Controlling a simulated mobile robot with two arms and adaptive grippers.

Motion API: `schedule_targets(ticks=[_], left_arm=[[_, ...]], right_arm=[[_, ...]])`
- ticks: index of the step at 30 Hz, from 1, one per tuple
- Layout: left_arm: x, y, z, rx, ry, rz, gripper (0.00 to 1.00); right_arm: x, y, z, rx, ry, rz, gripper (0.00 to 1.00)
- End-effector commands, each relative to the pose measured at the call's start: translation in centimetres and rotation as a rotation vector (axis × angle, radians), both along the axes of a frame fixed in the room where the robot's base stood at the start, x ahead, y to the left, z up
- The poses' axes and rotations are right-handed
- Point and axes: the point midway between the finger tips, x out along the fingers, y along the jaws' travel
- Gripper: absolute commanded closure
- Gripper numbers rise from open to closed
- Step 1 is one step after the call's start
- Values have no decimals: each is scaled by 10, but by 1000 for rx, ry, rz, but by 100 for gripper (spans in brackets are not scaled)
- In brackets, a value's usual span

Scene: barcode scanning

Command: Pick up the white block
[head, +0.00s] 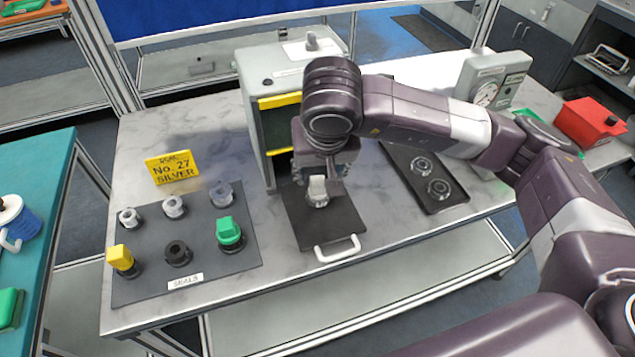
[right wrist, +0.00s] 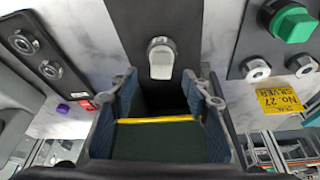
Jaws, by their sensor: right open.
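The white block (head: 317,190), a small pale piece with a rounded end, sits on the dark drawer plate (head: 303,228) that extends from the grey cabinet. It also shows in the right wrist view (right wrist: 161,60), upper middle, beyond my fingertips. My right gripper (head: 320,173) is over the plate, close to the block. In the right wrist view its two fingers (right wrist: 165,88) are spread apart with nothing between them. The gripper partly covers the block's surroundings in the head view. My left gripper is in neither view.
The grey cabinet (head: 252,72) with yellow-edged opening stands behind the plate. A white handle (head: 338,248) is at the plate's front. A dark board (head: 204,258) with several knobs and a yellow sign (head: 168,168) lie left. A black panel (head: 402,160) and a gauge box (head: 462,75) stand right.

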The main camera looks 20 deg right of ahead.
Motion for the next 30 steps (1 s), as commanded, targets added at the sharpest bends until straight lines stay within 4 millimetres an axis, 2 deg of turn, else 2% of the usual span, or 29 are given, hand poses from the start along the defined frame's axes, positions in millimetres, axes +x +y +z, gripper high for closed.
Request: schedule_targets(ticks=[3, 9, 18, 30], left_arm=[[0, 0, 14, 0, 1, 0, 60], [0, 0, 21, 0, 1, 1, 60], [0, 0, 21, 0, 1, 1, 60], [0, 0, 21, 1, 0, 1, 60]], right_arm=[[3, 0, -13, -1, 7, -1, 56], [12, -1, -37, 0, 5, 0, 56], [14, -1, -42, 2, 2, 1, 58], [14, -1, -41, 2, 2, 1, 100]])
